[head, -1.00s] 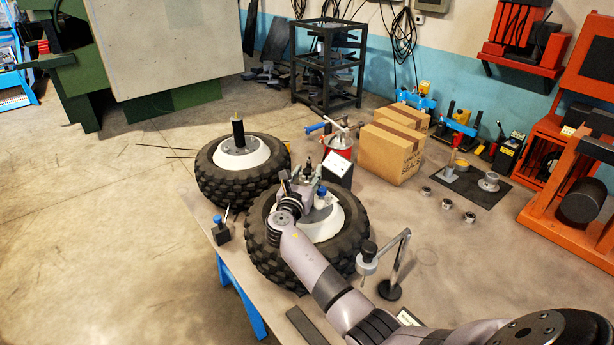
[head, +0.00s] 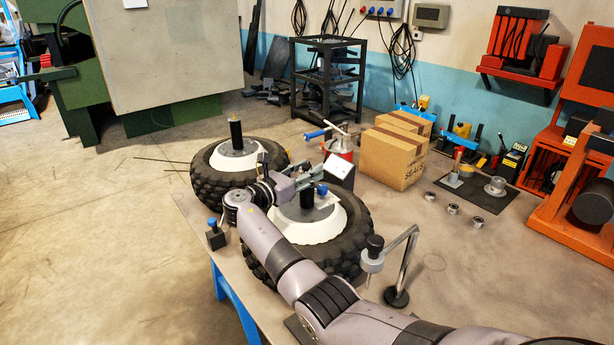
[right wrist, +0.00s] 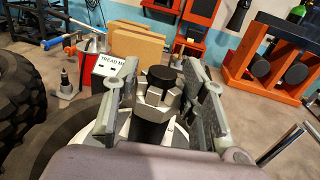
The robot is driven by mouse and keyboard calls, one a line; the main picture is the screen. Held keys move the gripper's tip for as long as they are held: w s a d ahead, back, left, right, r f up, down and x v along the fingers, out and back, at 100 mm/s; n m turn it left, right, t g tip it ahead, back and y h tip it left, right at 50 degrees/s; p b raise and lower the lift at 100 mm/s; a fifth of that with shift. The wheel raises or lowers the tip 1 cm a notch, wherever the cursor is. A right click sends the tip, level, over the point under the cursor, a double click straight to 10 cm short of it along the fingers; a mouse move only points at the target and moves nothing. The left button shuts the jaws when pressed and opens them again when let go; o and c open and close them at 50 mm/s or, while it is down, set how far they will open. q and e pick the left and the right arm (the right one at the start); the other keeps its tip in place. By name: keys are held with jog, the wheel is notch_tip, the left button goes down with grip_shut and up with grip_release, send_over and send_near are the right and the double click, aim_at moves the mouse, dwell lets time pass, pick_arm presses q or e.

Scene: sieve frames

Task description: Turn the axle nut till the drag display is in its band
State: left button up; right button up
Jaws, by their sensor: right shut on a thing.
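My right gripper (head: 312,180) is at the top of the axle of the near tyre (head: 345,250), above its white hub (head: 312,228). In the right wrist view its fingers (right wrist: 160,100) stand on both sides of a grey slotted axle nut (right wrist: 152,98), shut on it. The dark axle end (right wrist: 162,76) rises through the nut. A small box with a white lettered face (head: 340,168) stands just behind the wheel. It also shows in the right wrist view (right wrist: 114,67), its lettering partly readable but no drag value legible. My left gripper is not in view.
A second tyre (head: 207,185) lies behind to the left. A stand with a jointed arm (head: 397,296) is close on the right. Cardboard boxes (head: 392,157), a red can (head: 340,146) and small metal rings (head: 453,208) are farther back.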

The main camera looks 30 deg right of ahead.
dwell(0.3)
jog(key=o, duration=1.2)
jog(key=v, duration=1.2)
jog(key=shift+a, duration=0.1)
jog(key=shift+f, duration=0.1)
